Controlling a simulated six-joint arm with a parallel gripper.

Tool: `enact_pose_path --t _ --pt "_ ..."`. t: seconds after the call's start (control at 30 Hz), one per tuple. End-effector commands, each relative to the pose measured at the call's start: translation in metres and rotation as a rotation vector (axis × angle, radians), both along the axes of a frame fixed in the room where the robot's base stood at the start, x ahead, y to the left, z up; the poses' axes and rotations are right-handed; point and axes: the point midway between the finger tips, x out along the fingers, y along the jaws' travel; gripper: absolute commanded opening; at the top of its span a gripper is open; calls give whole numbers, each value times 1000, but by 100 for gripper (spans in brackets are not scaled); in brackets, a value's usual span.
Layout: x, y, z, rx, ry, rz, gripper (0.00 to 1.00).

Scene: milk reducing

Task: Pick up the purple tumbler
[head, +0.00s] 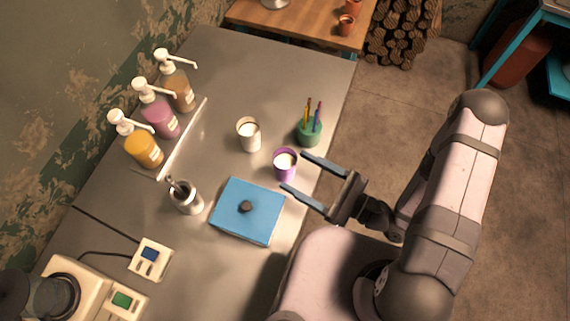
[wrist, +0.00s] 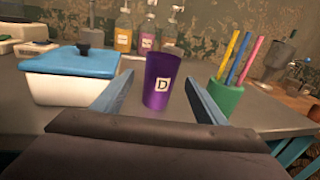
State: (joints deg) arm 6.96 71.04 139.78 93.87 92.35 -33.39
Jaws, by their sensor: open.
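The purple tumbler (head: 284,165) stands upright on the grey table, with something white inside it. In the wrist view the purple tumbler (wrist: 160,82) carries a white label with a letter D. My gripper (head: 302,171) is open at the table's right side, its two blue fingers pointing left toward the tumbler. In the wrist view my gripper (wrist: 160,97) has one finger on each side of the tumbler's lower part, with gaps visible. The tumbler appears just ahead of the fingertips or barely between them; I cannot tell exactly.
A blue-lidded box (head: 265,215) stands close below the tumbler. A green pen holder (head: 309,134) with coloured sticks is just above it. A pale cup (head: 249,137) stands to its upper left. Pump bottles (head: 160,115) line the wall side. A grey mug (head: 187,201) stands left of the box.

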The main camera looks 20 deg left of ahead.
Motion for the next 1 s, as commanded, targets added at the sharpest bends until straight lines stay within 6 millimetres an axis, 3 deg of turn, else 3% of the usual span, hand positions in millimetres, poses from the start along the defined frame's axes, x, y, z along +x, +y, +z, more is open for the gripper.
enact_pose_path --t 0.5,0.9,0.93,1.0 --pt "9 42 1 -1 0 5 66" --pt "11 47 0 0 0 0 66" --pt "11 47 0 0 0 1 64" --pt "11 47 0 0 0 1 47"
